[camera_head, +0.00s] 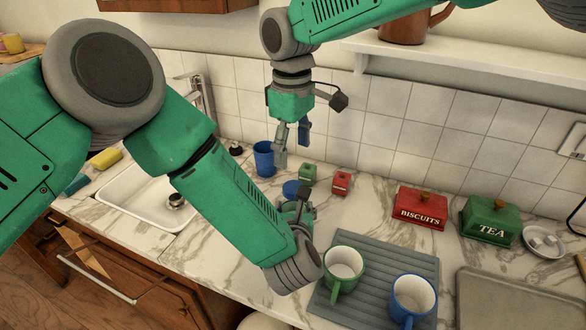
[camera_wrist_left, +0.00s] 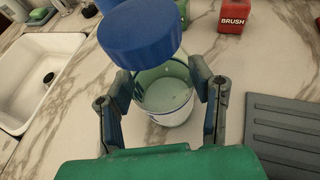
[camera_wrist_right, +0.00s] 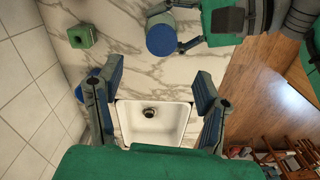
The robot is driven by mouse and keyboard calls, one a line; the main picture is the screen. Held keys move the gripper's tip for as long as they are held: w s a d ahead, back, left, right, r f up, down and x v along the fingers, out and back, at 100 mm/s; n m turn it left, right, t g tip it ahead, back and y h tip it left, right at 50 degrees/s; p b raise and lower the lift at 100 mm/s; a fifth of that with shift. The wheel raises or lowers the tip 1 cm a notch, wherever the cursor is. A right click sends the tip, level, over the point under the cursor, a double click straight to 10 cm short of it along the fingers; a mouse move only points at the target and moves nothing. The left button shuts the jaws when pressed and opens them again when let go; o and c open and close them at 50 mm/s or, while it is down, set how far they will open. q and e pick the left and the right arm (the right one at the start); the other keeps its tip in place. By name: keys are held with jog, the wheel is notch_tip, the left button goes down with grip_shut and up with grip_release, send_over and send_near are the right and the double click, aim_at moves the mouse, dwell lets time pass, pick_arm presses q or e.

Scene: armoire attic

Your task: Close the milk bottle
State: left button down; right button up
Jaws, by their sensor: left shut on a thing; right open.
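The lid also shows in the head view (camera_head: 291,189), where my left gripper (camera_head: 299,208) hides most of the bottle, and in the right wrist view (camera_wrist_right: 161,40). My right gripper (camera_head: 292,145) is open and empty, pointing down above and behind the bottle.
A blue cup (camera_head: 264,159), a small green box (camera_head: 307,172) and a small red box (camera_head: 341,183) stand behind. A green mug (camera_head: 343,262) and a blue mug (camera_head: 413,297) stand on a grey mat (camera_head: 385,252). The sink (camera_head: 146,206) is to the left.

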notch_tip(320, 180, up, 2)
jog(key=shift+r, duration=0.2)
pick_arm(q)
jog(key=c, duration=0.6)
grip_release()
jog(key=v, duration=1.2)
jog(key=shift+f, duration=0.1)
pick_arm(e)
jog(key=shift+f, duration=0.1)
